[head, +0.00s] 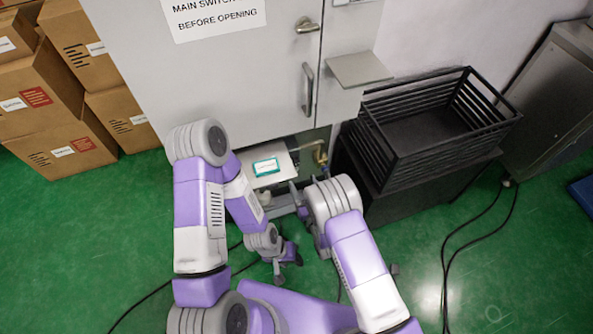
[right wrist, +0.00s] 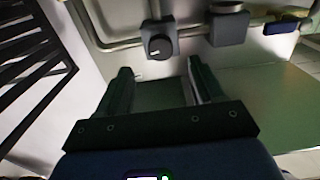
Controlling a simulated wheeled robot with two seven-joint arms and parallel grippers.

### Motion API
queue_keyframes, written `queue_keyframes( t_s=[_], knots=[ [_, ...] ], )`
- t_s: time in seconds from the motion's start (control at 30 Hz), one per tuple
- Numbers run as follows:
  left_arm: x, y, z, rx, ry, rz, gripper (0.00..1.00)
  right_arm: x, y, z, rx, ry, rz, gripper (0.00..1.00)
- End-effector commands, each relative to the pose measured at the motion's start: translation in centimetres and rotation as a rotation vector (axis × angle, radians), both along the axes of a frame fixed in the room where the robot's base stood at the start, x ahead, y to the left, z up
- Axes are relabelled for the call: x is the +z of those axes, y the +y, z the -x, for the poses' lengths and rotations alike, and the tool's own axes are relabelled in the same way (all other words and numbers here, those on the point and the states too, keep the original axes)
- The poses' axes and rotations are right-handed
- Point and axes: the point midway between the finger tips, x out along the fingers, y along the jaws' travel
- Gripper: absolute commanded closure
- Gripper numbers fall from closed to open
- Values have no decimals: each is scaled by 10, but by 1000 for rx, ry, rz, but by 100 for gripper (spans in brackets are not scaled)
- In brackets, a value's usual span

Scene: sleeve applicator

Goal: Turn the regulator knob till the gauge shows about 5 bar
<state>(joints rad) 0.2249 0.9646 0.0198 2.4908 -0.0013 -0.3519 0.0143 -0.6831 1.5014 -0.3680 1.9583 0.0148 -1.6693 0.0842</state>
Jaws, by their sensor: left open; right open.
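A dark round knob (right wrist: 158,46) with a short white mark sits on a grey fitting along a pipe in the right wrist view. My right gripper (right wrist: 159,66) is open, with one finger either side of the knob's line and the fingertips short of it; nothing is between them. In the head view the right gripper (head: 303,202) is partly hidden by its own arm, below the cabinet. My left gripper (head: 287,262) is open and empty, low over the green floor. I cannot make out a gauge face or reading in either view; the knob is hidden in the head view.
A grey box-shaped fitting (right wrist: 230,24) stands beside the knob on the same pipe. A teal-and-white box (head: 266,167) lies on a metal plate below the cabinet (head: 250,75). A black crate (head: 432,125) is at right, cardboard boxes (head: 50,110) at left. Cables cross the floor.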

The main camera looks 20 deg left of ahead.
Motion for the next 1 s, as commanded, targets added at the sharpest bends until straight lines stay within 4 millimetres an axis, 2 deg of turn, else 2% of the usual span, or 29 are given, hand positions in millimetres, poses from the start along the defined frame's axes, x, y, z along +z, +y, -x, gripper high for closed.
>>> queue_keyframes(
  t_s=[0.4,0.6,0.83,1.0],
  knots=[
    [-19,0,0,0,-1,0,53,0,34,-49,2,-6,-4,33],
    [-21,0,0,0,0,0,53,1,41,-59,1,-2,-3,33],
    [-21,0,0,0,0,0,53,1,41,-59,0,-2,-3,33],
    [-21,0,0,0,0,0,53,1,40,-59,0,-1,-2,59]
  ],
)
